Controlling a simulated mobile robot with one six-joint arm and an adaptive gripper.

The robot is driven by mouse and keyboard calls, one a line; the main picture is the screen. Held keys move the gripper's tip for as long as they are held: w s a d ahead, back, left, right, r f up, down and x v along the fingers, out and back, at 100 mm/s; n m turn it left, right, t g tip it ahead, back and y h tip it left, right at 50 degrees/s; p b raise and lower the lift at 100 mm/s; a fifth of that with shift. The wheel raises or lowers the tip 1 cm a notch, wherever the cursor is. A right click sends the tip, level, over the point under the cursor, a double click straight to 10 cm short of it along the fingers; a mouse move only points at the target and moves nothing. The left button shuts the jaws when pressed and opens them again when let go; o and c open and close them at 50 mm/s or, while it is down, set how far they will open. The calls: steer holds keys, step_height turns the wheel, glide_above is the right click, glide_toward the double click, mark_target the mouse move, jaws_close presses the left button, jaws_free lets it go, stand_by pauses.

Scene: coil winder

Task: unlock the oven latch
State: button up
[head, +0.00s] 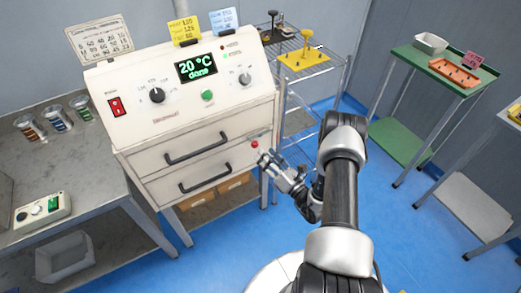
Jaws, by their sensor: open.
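The oven (150,139) is a cream cabinet with a sloping control panel and two drawers with dark handles. Its display (198,67) reads "20 °C done". A small red knob (255,144), which may be the latch, sits on the front at the right of the upper drawer. My gripper (265,160) is open and empty, just below and right of the red knob. I cannot tell whether a fingertip touches the oven front. Both drawers look shut.
A grey bench (85,172) with several small jars stands at the left. A wire shelf (318,76) holding a yellow fixture (304,59) is behind the oven's right side. A green-topped table (428,66) with trays stands at the right. Blue floor is clear between them.

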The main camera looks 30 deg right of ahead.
steer(key=s+d, duration=0.1)
steer(key=s, duration=0.5)
steer(key=shift+s+f, duration=0.3)
steer(key=shift+s, duration=0.05)
